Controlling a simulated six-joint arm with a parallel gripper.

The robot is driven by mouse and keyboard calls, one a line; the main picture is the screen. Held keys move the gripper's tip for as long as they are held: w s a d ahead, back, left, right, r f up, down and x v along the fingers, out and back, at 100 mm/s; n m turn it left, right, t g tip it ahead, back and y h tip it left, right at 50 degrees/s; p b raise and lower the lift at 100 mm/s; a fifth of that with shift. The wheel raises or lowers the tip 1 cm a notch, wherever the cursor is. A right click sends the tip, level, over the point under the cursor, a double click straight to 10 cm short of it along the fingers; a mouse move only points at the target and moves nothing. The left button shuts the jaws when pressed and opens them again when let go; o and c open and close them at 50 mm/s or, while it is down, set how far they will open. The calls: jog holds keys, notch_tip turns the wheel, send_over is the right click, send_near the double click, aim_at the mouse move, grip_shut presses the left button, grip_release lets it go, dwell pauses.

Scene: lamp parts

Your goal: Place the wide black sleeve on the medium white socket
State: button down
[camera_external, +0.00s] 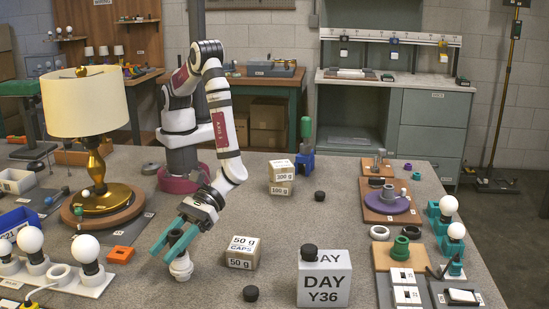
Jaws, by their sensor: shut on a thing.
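My gripper (165,252), with two teal fingers, reaches down and to the left at the left-centre of the table. A small white socket-like piece (181,268) stands upright at the tip of the right finger. I cannot tell whether the finger touches it. A short black cylinder (251,293) sits on the table to the right of the gripper, and another (310,253) sits on the DAY box. A black ring (411,232) lies at the right. I cannot tell which black piece is the wide sleeve.
A lamp (92,170) on a round wooden base stands left of my arm. White bulbs (87,250) on a white holder are at the front left. The 50 g box (242,252) and DAY box (324,280) stand right of the gripper.

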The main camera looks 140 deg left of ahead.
jog(key=shift+f, duration=0.1)
jog(key=shift+f, duration=0.25)
jog(key=shift+c, duration=2.4)
grip_release()
